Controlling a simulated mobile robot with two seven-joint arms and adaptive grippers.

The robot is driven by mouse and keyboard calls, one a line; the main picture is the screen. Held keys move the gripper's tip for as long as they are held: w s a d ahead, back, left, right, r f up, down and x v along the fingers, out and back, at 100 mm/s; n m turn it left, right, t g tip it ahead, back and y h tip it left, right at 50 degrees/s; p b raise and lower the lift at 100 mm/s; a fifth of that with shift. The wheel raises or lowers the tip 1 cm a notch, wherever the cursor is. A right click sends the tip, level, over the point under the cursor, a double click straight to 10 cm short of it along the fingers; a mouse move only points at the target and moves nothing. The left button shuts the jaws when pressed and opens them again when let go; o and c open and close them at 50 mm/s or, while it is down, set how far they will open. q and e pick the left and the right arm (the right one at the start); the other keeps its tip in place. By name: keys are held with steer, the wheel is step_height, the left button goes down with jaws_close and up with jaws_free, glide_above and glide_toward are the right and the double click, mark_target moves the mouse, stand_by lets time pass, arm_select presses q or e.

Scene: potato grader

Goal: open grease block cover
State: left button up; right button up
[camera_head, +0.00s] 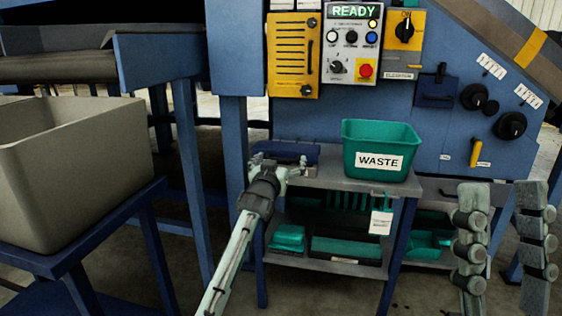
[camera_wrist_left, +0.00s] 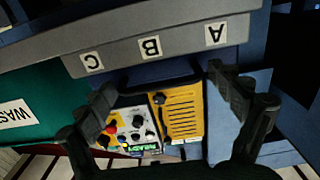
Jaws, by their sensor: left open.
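No part is plainly marked as the grease block cover. A small dark blue flap with a black knob (camera_head: 437,90) is on the blue machine panel, right of the controls; it looks closed. A dark blue box-like part (camera_head: 286,151) lies at the left end of the grey shelf. My left gripper (camera_head: 295,166) is at this shelf end, partly overlapping the blue part; contact cannot be told. In the left wrist view its fingers (camera_wrist_left: 163,88) are spread with nothing between them. My right gripper (camera_head: 504,192) has two fingers apart and empty, at the lower right.
A green WASTE bin (camera_head: 380,150) stands on the grey shelf (camera_head: 335,180). Above are a yellow slotted panel (camera_head: 292,55) and a control box reading READY (camera_head: 351,45). A beige crate (camera_head: 75,175) stands left. Labels A, B, C mark a grey strip (camera_wrist_left: 115,60) in the wrist view.

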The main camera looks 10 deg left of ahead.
arm_select(q)
steer(key=shift+c, duration=0.5)
steer(key=c, duration=1.3)
